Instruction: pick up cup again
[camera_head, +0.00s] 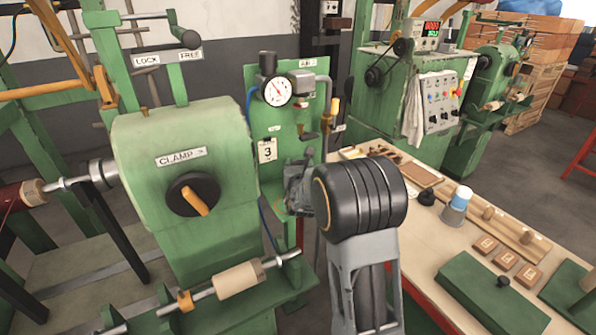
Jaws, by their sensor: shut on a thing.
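A small grey tapered vessel with a blue and white upper part (457,203) stands upright on the worktable at the right. It is the most cup-like thing in view, but I cannot tell for sure that it is the cup. My arm rises from the bottom centre to a thick black joint. My gripper cannot be made out; the far part of my arm is hidden behind that joint. A dark grey mechanism shows just left of the joint, and I cannot tell whether it belongs to my arm. I see no cup held there.
The green clamp machine (183,150) fills the left, with a pale coil form (239,279) on its lower shaft. A pressure gauge (276,91) stands behind. The worktable (415,240) carries wooden blocks (506,259), a black knob-like piece (427,197) and a green plate (485,300).

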